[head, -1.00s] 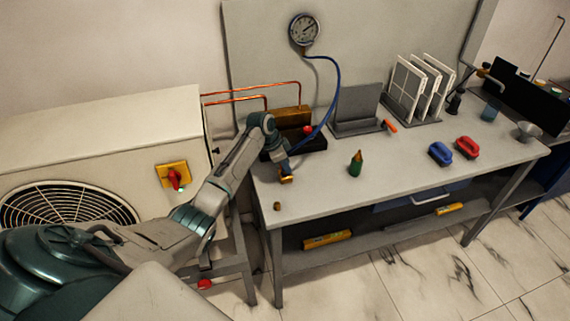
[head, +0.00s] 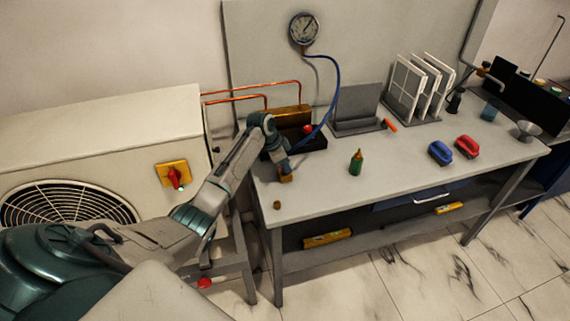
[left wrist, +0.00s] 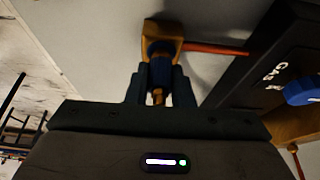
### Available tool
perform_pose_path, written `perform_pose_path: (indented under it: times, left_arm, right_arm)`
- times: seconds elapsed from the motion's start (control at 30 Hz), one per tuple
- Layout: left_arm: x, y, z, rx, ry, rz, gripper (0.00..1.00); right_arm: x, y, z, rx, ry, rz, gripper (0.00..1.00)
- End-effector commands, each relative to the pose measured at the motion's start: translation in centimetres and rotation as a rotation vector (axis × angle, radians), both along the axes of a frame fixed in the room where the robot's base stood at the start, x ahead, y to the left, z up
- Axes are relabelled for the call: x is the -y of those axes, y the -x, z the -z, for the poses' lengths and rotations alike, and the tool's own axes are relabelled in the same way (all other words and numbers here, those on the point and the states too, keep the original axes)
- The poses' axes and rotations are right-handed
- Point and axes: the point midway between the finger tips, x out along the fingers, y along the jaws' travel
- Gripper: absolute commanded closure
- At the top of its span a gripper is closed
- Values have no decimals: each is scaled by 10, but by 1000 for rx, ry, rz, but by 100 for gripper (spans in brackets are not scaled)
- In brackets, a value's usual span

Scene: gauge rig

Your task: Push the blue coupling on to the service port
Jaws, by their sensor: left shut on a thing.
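My left gripper (head: 284,167) is shut on the blue coupling (left wrist: 160,70), which shows between the fingers in the left wrist view. The coupling's far end is at the brass service port (left wrist: 161,30), in line with it. I cannot tell how far it sits on the port. In the head view the port (head: 286,179) is a small brass block on the bench's left part, just below the fingertips; my gripper mostly hides the coupling there. My right gripper is not in view.
A blue hose (head: 338,85) runs from the round gauge (head: 304,29) down towards my gripper. A black box (left wrist: 268,62) stands close by. A small brass cap (head: 277,205) lies near the bench's front edge. A green bottle (head: 356,163) stands to the right.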

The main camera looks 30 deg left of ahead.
Motion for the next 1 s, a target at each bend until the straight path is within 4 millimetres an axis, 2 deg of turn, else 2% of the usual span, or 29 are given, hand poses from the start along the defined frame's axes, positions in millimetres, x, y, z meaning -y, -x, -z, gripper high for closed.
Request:
perform_pose_path:
  times: [0.73,0.77,0.83,1.0]
  left_arm:
    - [1,2,0,-7,2,0,100]
    - [1,2,0,-7,1,0,77]
    - [1,2,0,-7,1,0,65]
    - [0,1,-1,-4,0,0,65]
  right_arm:
    - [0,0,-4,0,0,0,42]
    - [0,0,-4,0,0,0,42]
    - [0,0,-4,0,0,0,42]
    - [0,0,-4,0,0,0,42]
